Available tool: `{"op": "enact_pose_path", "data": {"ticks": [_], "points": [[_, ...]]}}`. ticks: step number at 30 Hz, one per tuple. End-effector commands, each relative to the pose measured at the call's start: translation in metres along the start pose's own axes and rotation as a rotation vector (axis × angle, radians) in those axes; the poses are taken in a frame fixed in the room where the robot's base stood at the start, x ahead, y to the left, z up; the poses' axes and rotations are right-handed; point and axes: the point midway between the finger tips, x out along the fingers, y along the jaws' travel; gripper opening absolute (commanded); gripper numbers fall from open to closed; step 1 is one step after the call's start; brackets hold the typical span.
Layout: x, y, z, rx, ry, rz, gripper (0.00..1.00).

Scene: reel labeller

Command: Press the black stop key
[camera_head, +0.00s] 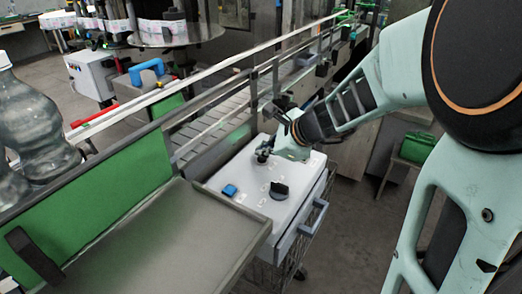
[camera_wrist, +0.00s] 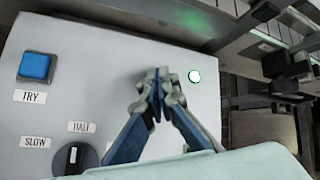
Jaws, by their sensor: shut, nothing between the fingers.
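The pale control panel (camera_head: 247,190) is the top of a box beside the conveyor; it fills much of the wrist view (camera_wrist: 90,60). In the head view my gripper (camera_head: 264,154) is at the panel's far end. Whether the fingertips touch the panel I cannot tell. I see no black key clearly; the fingers hide the panel beneath them. A blue square key (camera_wrist: 35,66) labelled TRY and a black rotary knob (camera_wrist: 74,157) lie to the left.
A label reading SLOW (camera_wrist: 35,142) sits beside the knob. The knob (camera_head: 279,190) and blue key (camera_head: 229,190) stand up from the panel's near half. A grey tray (camera_head: 160,245) adjoins the panel in front. Conveyor rails (camera_head: 205,125) run behind it.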

Motion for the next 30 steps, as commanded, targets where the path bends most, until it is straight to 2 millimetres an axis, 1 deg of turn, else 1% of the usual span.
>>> {"op": "enact_pose_path", "data": {"ticks": [30], "points": [[0.0064,0.0048,-0.0048,0.000,0.000,0.000,0.00]]}}
